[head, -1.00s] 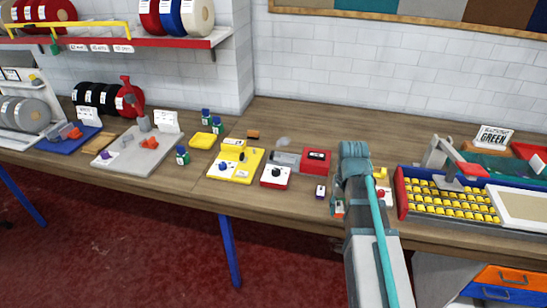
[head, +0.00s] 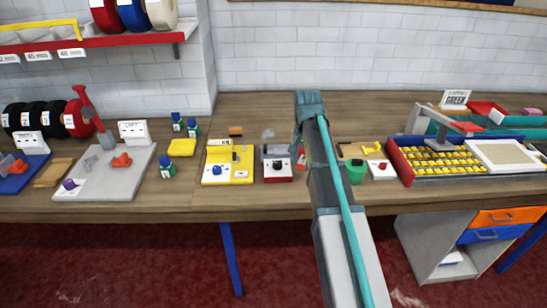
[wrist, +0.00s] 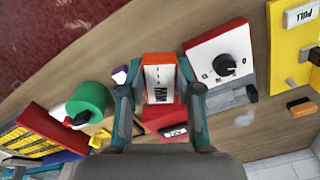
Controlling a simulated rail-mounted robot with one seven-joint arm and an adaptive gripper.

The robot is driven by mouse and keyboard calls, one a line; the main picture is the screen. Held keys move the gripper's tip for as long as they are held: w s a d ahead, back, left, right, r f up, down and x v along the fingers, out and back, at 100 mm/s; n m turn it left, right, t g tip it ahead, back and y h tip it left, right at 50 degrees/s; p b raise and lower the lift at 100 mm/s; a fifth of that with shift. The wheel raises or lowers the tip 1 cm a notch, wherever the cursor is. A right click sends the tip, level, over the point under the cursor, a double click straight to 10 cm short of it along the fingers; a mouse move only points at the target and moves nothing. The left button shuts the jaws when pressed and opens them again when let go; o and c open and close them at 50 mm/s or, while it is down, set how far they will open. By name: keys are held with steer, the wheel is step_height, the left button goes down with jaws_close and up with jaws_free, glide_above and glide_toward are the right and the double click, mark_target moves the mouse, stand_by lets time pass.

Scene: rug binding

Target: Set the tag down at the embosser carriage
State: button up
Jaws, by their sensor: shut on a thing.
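My gripper (wrist: 158,92) is shut on a small orange tag (wrist: 158,70) with a white lettered face, held between its two teal fingers. In the head view my arm hides most of the gripper; an orange edge of the tag (head: 301,162) shows just left of the arm. The tag is close beside a white-and-red unit with a black dial (wrist: 222,66), also in the head view (head: 277,170). A red box (wrist: 168,122) lies behind the fingers in the wrist view. No part is labelled as the embosser carriage, so I cannot tell which it is.
A yellow unit with a blue knob (head: 228,170) stands left of the dial unit. A green cup (head: 357,171) and a white unit with a red button (head: 380,169) are right of my arm. A tray of yellow keys (head: 445,163) stands farther right.

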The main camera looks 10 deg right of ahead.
steer(key=w+d+r+m+b, duration=0.3)
steer(key=w+d+r+m, duration=0.1)
steer(key=w+m, duration=0.55)
steer(key=m+p, duration=0.3)
steer(key=p, duration=0.2)
glide_above(279, 152)
steer(key=f, duration=0.7)
steer(key=shift+s+d+f, duration=0.3)
steer(key=shift+d+f, duration=0.05)
steer(key=shift+d, duration=0.05)
steer(key=shift+w+a+f, duration=0.25)
steer(key=shift+w+f, duration=0.1)
steer(key=shift+f, duration=0.2)
step_height(279, 152, down, 3)
steer(key=shift+w+a+f+p, duration=0.1)
steer(key=shift+p, duration=0.4)
steer(key=shift+f, duration=0.15)
steer(key=shift+f, duration=0.4)
